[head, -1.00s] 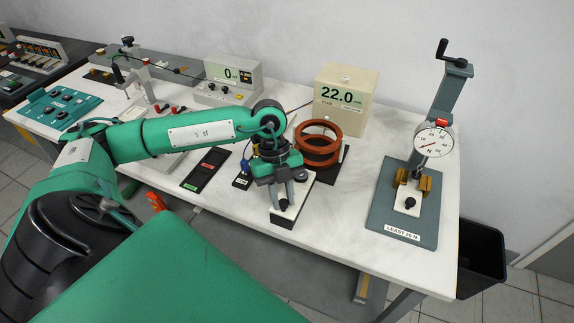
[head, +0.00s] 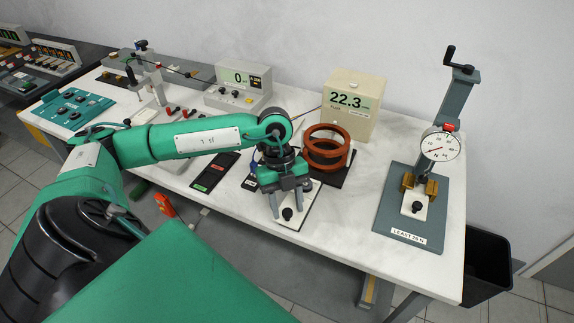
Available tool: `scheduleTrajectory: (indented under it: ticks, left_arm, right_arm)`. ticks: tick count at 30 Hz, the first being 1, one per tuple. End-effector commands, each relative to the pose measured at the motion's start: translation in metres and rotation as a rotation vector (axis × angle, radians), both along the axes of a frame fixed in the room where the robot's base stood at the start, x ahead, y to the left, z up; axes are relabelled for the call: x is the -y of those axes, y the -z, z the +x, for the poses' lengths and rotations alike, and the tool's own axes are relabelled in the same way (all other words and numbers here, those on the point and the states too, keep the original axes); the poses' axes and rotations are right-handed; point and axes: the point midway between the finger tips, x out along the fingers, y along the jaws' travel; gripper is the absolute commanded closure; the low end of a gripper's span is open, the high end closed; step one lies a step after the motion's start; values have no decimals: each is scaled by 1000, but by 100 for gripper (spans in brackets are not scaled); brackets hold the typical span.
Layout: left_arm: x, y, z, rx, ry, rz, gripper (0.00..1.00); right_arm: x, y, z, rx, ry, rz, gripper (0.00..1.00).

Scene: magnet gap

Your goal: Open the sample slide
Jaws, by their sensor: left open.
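The sample slide (head: 305,208) is a pale plate with a black knob (head: 287,214), in front of the red-brown coils (head: 328,148) near the table's front edge. The plate reaches forward over its dark base. My left gripper (head: 288,203) is open above the slide, its two fingers pointing down on either side of the knob. I cannot tell whether a finger touches it. The gripper hides the back of the slide. My right gripper is out of view.
A beige meter (head: 350,105) reading 22.3 stands behind the coils. A black tray (head: 214,172) lies left of my gripper. Bare white table (head: 350,225) lies between slide and gauge stand.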

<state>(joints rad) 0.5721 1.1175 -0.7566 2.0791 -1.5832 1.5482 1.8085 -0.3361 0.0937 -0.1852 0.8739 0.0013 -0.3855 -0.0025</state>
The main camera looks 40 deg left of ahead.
Motion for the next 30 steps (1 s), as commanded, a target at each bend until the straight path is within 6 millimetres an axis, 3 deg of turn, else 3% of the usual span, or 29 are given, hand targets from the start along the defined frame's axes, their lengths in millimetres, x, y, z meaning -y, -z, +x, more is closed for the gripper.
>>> scheduleTrajectory:
  ticks: [7,21,30]
  left_arm:
    - [-6,-16,4,2,-2,1,56]
    - [-39,-109,24,4,-2,0,56]
    - [-45,-128,27,0,-1,0,56]
  right_arm:
    - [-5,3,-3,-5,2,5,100]
    - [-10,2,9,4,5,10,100]
    - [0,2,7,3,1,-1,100]
